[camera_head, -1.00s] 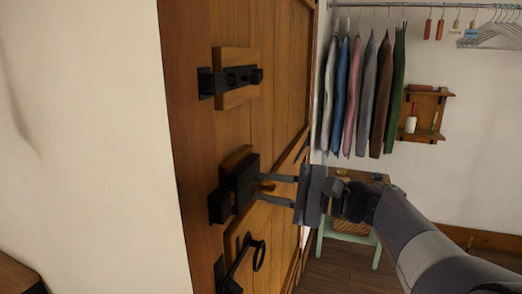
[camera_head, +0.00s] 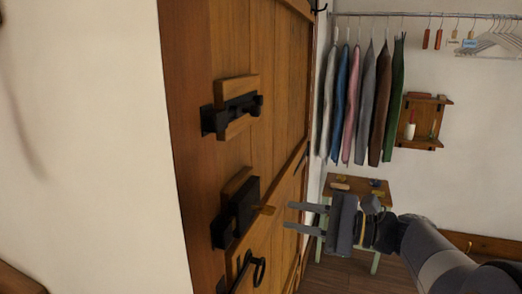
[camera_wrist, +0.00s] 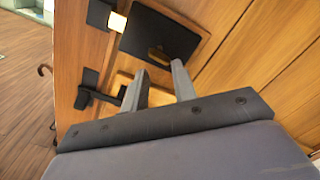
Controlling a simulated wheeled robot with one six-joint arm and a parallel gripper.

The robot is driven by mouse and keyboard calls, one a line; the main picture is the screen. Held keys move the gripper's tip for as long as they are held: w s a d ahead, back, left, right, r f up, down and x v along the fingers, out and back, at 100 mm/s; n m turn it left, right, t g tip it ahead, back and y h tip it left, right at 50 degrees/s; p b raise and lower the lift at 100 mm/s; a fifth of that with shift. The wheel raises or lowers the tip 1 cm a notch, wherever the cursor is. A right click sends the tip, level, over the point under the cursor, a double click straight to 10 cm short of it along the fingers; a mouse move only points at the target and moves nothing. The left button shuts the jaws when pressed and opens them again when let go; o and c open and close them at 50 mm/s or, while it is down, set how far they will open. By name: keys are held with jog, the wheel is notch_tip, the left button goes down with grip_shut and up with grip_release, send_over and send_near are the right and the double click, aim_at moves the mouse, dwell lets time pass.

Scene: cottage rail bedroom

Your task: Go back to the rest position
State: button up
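My gripper (camera_head: 290,215) is open and empty, its two fingers pointing left at the wooden door (camera_head: 277,100). It is apart from the black lock box (camera_head: 243,205) with a small brass-coloured knob (camera_head: 267,210). In the wrist view, my gripper (camera_wrist: 158,90) shows its two fingers spread below the dark lock plate (camera_wrist: 160,35), with the knob (camera_wrist: 159,56) beyond the fingertips. My arm reaches in from the lower right.
A black slide bolt (camera_head: 235,112) is above the lock and a ring handle (camera_head: 256,270) below. Clothes (camera_head: 362,100) hang on a rail at the back. A small green-legged table (camera_head: 355,190) stands behind my gripper. A wall shelf (camera_head: 427,120) hangs at right.

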jog(key=shift+v, duration=2.05)
